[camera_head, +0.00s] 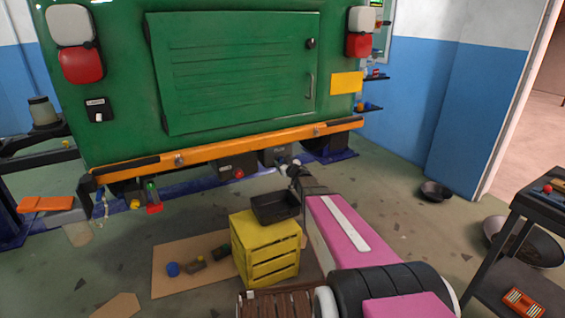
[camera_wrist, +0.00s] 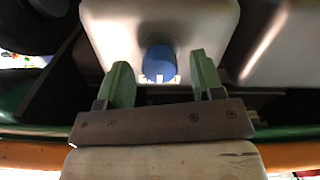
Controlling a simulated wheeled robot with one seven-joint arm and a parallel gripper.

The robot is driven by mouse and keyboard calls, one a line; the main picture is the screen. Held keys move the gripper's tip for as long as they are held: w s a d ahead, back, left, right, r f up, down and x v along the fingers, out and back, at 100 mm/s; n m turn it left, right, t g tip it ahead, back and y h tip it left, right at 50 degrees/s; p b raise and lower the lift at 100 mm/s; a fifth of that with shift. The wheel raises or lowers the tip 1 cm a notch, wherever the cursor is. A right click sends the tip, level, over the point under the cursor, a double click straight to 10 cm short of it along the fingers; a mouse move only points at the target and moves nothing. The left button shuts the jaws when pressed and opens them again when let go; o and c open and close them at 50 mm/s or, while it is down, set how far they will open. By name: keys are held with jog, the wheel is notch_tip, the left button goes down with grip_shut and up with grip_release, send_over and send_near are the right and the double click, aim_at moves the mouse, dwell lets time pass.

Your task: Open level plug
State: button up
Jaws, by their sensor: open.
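A round blue plug (camera_wrist: 160,63) sits on a pale metal housing (camera_wrist: 105,22) in the wrist view; I take it for the level plug. My gripper (camera_wrist: 160,72) is open, with one green finger to the left and one to the right of the plug. Gaps show between both fingers and the plug, so neither seems to touch it. The depth between fingertips and plug is hard to judge. In the head view my gripper (camera_head: 290,166) reaches under the rear of the green vehicle (camera_head: 120,120), and the plug is hidden there.
The vehicle's orange bumper (camera_head: 225,145) runs just above my gripper. A yellow crate (camera_head: 265,250) with a black tray (camera_head: 275,207) on it stands left of my arm. Cardboard (camera_head: 175,255) with small items lies beside it. A dark cart (camera_head: 540,215) stands at right.

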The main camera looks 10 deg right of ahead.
jog(key=shift+w+a, duration=0.15)
jog(key=shift+w, duration=0.25)
jog(key=c, duration=0.9)
